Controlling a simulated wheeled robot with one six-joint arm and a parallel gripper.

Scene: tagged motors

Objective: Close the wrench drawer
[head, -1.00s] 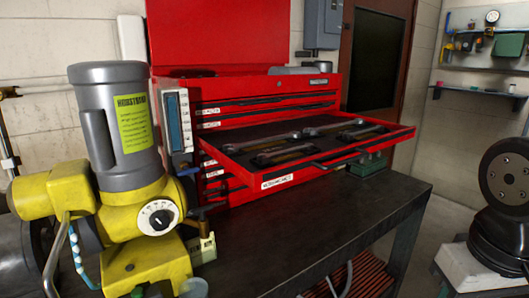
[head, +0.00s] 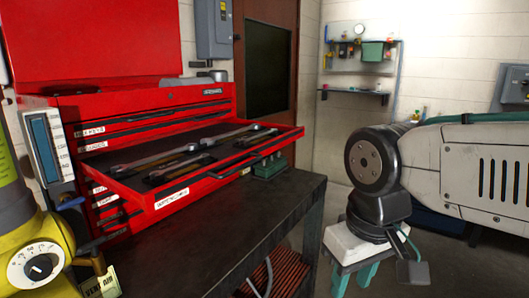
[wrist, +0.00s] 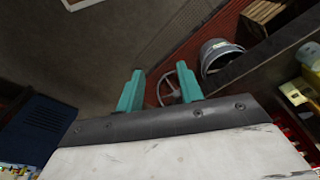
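The wrench drawer (head: 212,178) is pulled out of the red tool chest (head: 168,97) in the head view. Several wrenches (head: 180,152) lie in its dark liner. Its front has a white label (head: 172,198) and a dark bar handle (head: 243,163). My gripper (head: 354,276), with teal fingers, points down to the right of the bench, apart from the drawer. In the wrist view my gripper (wrist: 161,92) has its fingers spread with nothing between them. The drawer handle does not clearly show in the wrist view.
The chest stands on a dark workbench (head: 245,215); its front top is mostly clear. A yellow machine (head: 48,250) and a blue-faced gauge (head: 43,147) stand at left. A bucket (wrist: 218,55) shows below in the wrist view.

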